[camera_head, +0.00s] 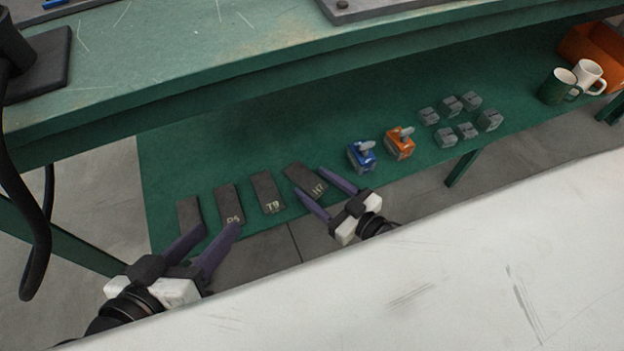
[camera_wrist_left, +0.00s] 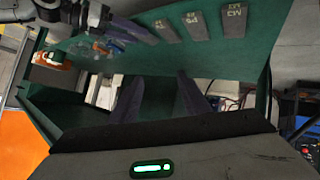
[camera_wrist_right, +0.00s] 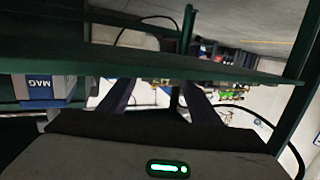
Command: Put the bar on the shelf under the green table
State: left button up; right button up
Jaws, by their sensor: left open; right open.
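Several dark flat bars lie in a row on the green shelf (camera_head: 300,130) under the green table (camera_head: 230,50). They include a leftmost bar (camera_head: 190,215), a bar marked maybe P4 (camera_head: 229,203), a T9 bar (camera_head: 266,190) and an H7 bar (camera_head: 300,177). I cannot tell which is the task's bar. My left gripper (camera_head: 217,229) is open and empty in front of the left bars; its fingers show nothing between them in the left wrist view (camera_wrist_left: 160,85). My right gripper (camera_head: 311,182) is open by the near end of the H7 bar; its fingers (camera_wrist_right: 153,88) hold nothing.
On the shelf to the right stand a blue block (camera_head: 361,157), an orange block (camera_head: 399,144), several grey blocks (camera_head: 466,131), a green mug (camera_head: 555,88), a white mug (camera_head: 590,75) and an orange bin (camera_head: 595,45). A pale surface (camera_head: 450,270) fills the lower right.

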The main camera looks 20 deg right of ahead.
pick_arm(q)
jog(key=shift+g+y, duration=0.6)
jog(key=f+p, duration=0.1)
jog(key=a+f+p, duration=0.1)
jog(key=a+f, duration=0.1)
jog(key=shift+s+f+p, duration=0.25)
jog(key=shift+p, duration=0.15)
pick_arm(e)
jog(key=v, duration=1)
jog(key=shift+d, duration=0.1)
